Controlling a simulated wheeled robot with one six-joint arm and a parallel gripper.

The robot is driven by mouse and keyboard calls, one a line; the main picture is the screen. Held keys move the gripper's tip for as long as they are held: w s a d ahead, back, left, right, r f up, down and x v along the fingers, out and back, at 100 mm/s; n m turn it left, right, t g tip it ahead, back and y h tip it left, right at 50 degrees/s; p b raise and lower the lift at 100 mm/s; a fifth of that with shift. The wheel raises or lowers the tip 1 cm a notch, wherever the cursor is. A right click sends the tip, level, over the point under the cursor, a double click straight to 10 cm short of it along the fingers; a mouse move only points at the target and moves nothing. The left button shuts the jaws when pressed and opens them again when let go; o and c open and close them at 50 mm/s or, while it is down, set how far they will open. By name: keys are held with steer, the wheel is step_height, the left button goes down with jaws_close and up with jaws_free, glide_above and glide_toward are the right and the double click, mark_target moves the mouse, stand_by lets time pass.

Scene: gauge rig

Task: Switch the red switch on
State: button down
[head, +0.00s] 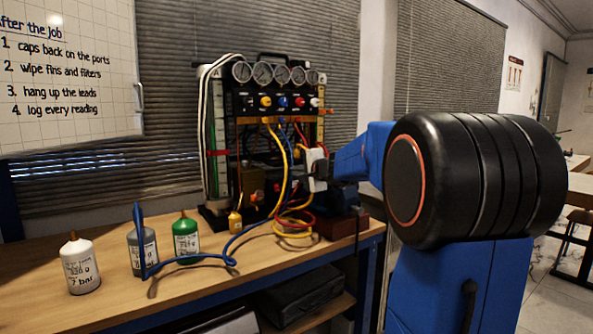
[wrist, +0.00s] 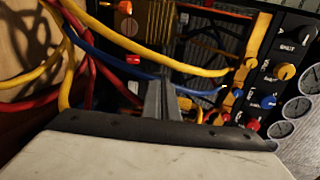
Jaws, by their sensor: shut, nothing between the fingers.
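My gripper (wrist: 160,86) is shut and empty, with its fingers pointing at the lower part of the gauge rig (wrist: 215,20). In the head view my gripper (head: 316,166) is in front of the rig's right side. A small red part also shows low on the rig in the head view (head: 277,187).
Yellow (wrist: 140,40), blue (wrist: 100,55) and red (wrist: 85,75) hoses loop close around my gripper. Gauges (head: 262,73) and coloured knobs (head: 283,101) are higher on the rig. White (head: 80,266), grey (head: 142,250) and green (head: 186,238) bottles stand on the bench's left.

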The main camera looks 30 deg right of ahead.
steer(key=shift+s+r, duration=0.55)
steer(key=shift+s, duration=0.25)
steer(key=s+a+f+n+g+y, duration=0.25)
steer(key=s+a+f+n, duration=0.3)
steer(key=s+a, duration=0.6)
steer(key=s+a+f+n+g+y, duration=0.1)
steer(key=s+a+f+n+g, duration=0.5)
steer(key=s+a, duration=0.5)
steer(key=s+f+n+g+h, duration=0.1)
steer(key=s+f+n+h, duration=0.1)
steer(key=s+f, duration=0.6)
steer(key=s+f+n+g+h, duration=0.1)
steer(key=s+f+n, duration=0.3)
steer(key=s+f, duration=0.4)
steer(key=s+h, duration=0.1)
steer(key=s, duration=0.4)
steer(key=shift+s, duration=0.3)
